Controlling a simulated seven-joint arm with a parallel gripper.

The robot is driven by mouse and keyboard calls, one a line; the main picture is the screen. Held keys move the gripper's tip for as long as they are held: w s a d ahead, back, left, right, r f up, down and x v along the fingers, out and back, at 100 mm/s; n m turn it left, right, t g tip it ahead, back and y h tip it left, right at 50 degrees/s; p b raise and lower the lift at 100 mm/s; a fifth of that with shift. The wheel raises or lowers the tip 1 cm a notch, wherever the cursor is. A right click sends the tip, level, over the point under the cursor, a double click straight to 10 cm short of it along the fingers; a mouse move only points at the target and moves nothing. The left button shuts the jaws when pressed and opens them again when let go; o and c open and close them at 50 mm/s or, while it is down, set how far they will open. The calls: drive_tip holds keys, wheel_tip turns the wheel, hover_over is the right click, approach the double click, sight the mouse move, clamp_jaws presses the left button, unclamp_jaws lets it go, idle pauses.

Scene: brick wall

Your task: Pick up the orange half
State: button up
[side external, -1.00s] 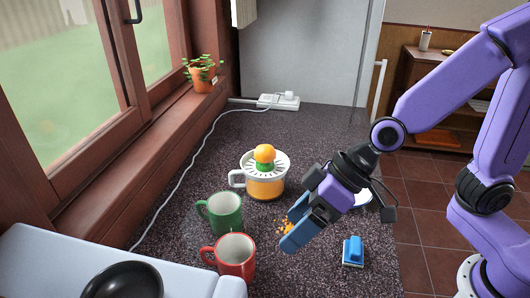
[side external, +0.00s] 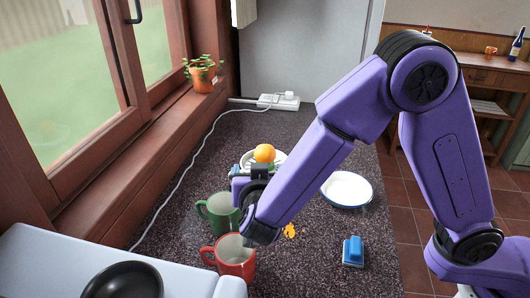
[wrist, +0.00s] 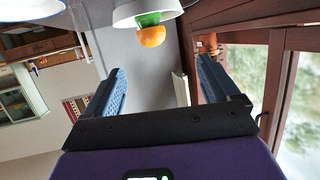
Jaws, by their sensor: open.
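The orange half (side external: 264,153) sits on top of the juicer (side external: 280,161) on the dark counter. In the wrist view the picture is upside down, and the orange half (wrist: 151,36) hangs from the green cone of the juicer (wrist: 140,10) at the top. My gripper (wrist: 160,82) is open and empty, its two blue fingers wide apart. The orange half lies between the fingers' directions, above them in that picture, and is not touched. In the side view the fingers are mostly hidden behind my arm.
A green mug (side external: 217,214) and a red mug (side external: 232,258) stand close to my arm. A white bowl (side external: 347,188), orange bits (side external: 289,231) and a blue sponge brush (side external: 353,251) lie to the right. The far counter is clear except for a cord and power strip (side external: 279,101).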

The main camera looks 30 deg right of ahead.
sight(263, 155)
drive_tip(key=shift+h, duration=0.3)
drive_tip(key=x, duration=1.2)
drive_tip(key=shift+d+f, duration=0.15)
drive_tip(key=shift+d, duration=0.1)
drive_tip(key=x, duration=0.3)
drive_tip(key=shift+d+f, duration=0.3)
drive_tip(key=shift+d, duration=0.2)
drive_tip(key=shift+w+d+f, duration=0.15)
drive_tip(key=shift+w+d, duration=0.15)
drive_tip(key=shift+w, duration=0.3)
drive_tip(key=shift+c, duration=0.4)
drive_tip(key=c, duration=1)
